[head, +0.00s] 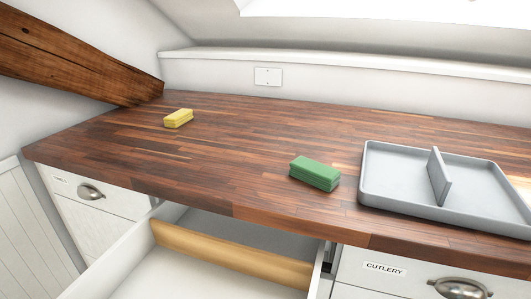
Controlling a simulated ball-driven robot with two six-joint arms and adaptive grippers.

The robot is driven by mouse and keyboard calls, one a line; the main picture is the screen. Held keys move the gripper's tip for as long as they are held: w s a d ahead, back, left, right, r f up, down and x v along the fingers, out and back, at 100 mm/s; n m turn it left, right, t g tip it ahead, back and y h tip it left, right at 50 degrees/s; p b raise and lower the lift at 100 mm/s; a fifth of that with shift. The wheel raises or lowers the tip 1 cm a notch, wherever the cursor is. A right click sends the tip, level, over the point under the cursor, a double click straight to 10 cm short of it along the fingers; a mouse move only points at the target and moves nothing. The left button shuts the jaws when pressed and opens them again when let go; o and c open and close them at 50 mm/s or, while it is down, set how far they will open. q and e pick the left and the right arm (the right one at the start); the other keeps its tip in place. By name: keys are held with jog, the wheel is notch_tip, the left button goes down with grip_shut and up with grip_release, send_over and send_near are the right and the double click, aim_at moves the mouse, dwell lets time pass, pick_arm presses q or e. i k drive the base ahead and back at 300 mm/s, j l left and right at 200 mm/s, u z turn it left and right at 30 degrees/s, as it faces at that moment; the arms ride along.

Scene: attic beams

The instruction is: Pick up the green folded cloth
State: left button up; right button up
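The green folded cloth (315,173) lies flat on the wooden countertop (230,150), near its front edge and left of a grey tray. It looks like a small stacked block with layered sides. Nothing touches it. Neither of my grippers shows in the head view.
A grey tray (400,206) with a divider stands right of the cloth. A yellow block (178,118) lies further back left. Below the counter a drawer (190,282) with a wooden divider stands open. A sloping beam (75,58) bounds the left. The counter between the blocks is clear.

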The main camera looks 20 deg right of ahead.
aim_at(325, 178)
jog(key=k+l+u, duration=0.15)
jog(key=l, duration=0.3)
jog(key=k+l+u, duration=0.2)
jog(key=k+l, duration=0.15)
jog(key=k+l+u, duration=0.15)
jog(key=l, duration=0.35)
jog(key=k, duration=0.1)
